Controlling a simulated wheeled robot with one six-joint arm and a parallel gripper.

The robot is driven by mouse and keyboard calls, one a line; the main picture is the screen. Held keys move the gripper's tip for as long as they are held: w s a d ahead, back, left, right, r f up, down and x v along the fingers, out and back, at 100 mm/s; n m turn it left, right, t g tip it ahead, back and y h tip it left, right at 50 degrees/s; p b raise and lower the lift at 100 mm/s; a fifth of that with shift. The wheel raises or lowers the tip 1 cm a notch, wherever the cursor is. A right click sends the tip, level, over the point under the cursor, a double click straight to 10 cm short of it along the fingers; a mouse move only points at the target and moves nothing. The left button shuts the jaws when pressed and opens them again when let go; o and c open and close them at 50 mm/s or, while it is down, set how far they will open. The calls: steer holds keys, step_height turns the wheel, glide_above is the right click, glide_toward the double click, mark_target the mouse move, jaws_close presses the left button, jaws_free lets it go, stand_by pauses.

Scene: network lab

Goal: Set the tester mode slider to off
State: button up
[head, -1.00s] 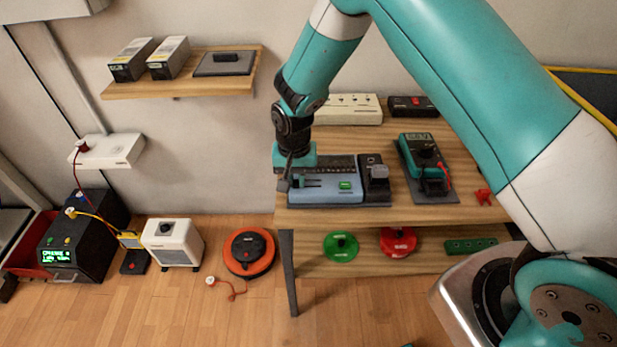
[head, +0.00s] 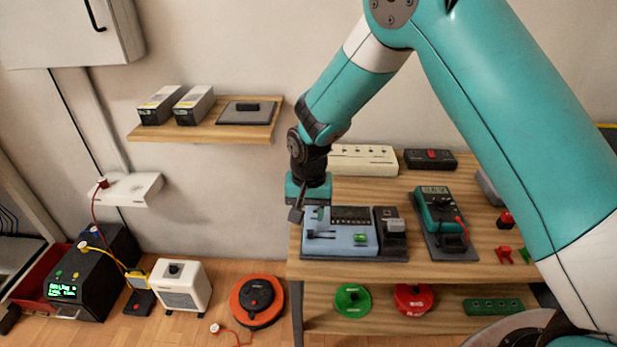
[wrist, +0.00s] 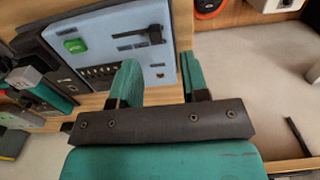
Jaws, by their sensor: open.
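The tester (head: 345,217) is a light-blue box on the wooden bench in the head view. Its mode slider (head: 311,234) has a dark handle at the left end of a slot. In the wrist view the tester panel (wrist: 105,40) shows at upper left, with the slider handle (wrist: 154,34) at the right end of its slot. My gripper (head: 306,214) is open and empty, over the tester's left rear part. In the wrist view my gripper's (wrist: 158,78) fingers are spread below the slider in the picture, apart from its handle. Slot labels are too small to read.
A green button (head: 360,238) is on the tester, and a dark module (head: 390,245) adjoins its right side. A multimeter (head: 436,210) lies farther right. A white power strip (head: 364,160) is behind. A wall shelf (head: 215,132) holds boxes at left.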

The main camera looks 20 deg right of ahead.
mark_target(308, 230)
step_height(308, 230, up, 12)
stand_by(0.3)
